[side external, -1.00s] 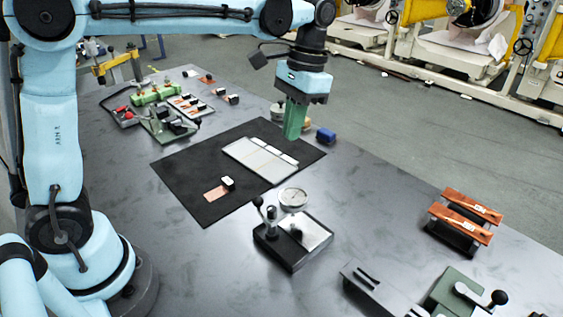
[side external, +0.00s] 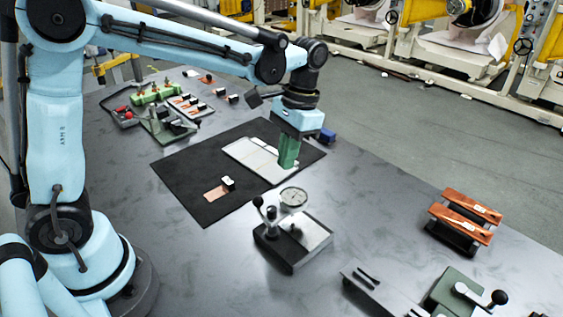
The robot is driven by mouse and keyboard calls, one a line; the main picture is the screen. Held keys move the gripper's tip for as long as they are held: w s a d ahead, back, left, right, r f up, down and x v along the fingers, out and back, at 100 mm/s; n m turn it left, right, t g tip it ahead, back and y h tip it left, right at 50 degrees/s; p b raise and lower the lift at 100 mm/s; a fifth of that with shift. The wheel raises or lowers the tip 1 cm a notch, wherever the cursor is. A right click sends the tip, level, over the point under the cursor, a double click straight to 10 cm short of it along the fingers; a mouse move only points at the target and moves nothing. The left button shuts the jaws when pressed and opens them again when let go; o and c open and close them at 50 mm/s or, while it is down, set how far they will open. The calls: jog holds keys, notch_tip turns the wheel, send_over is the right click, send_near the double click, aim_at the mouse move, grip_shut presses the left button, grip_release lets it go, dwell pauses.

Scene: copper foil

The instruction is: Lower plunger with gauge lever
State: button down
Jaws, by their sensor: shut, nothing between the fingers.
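The gauge (side external: 294,197) has a round white dial and stands at the back of a dark block with a pale metal top plate (side external: 312,236). Its lever (side external: 262,209), with a black ball knob, stands up at the block's left side. A small dark part, which may be the plunger (side external: 295,230), sits near the middle of the block; its height is hard to tell. My gripper (side external: 288,168) has green fingers, shut and empty. It points down over the right end of the pale sectioned plate, behind the gauge and apart from the lever.
A black mat (side external: 190,163) carries the pale sectioned plate (side external: 245,150) and a copper foil piece (side external: 214,194) with a small block. A blue block (side external: 327,136) lies behind my gripper. Orange-topped stands (side external: 465,212) and a green lever fixture (side external: 455,292) are at right. Table between is clear.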

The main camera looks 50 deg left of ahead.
aim_at(259, 197)
jog(key=shift+s+a+f, duration=0.2)
jog(key=shift+s+f, duration=0.9)
jog(key=shift+f, duration=0.15)
jog(key=shift+s+a+f, duration=0.15)
jog(key=shift+s+f, duration=0.95)
jog(key=shift+f, duration=0.1)
jog(key=shift+s+a+n+h, duration=0.35)
jog(key=shift+s+n, duration=0.35)
jog(key=shift+n, duration=0.6)
jog(key=shift+s+a+n, duration=0.15)
jog(key=shift+s+n, duration=0.05)
jog(key=shift+n, duration=0.1)
jog(key=shift+s+a+n+h, duration=0.1)
jog(key=shift+s+n+h, duration=0.05)
jog(key=shift+s+n, duration=0.4)
jog(key=shift+s+a+n+h, duration=0.1)
jog(key=shift+s+n, duration=0.2)
jog(key=shift+n, duration=0.45)
jog(key=shift+s+n, duration=0.7)
jog(key=shift+n, duration=0.4)
jog(key=shift+s+h, duration=0.15)
jog(key=shift+h, duration=0.15)
jog(key=shift+s+d+n+t, duration=0.2)
jog(key=shift+s+n, duration=0.3)
jog(key=shift+n, duration=0.4)
jog(key=shift+s+d+n+t, duration=0.1)
jog(key=shift+s+n+t, duration=0.1)
jog(key=shift+s+n, duration=0.5)
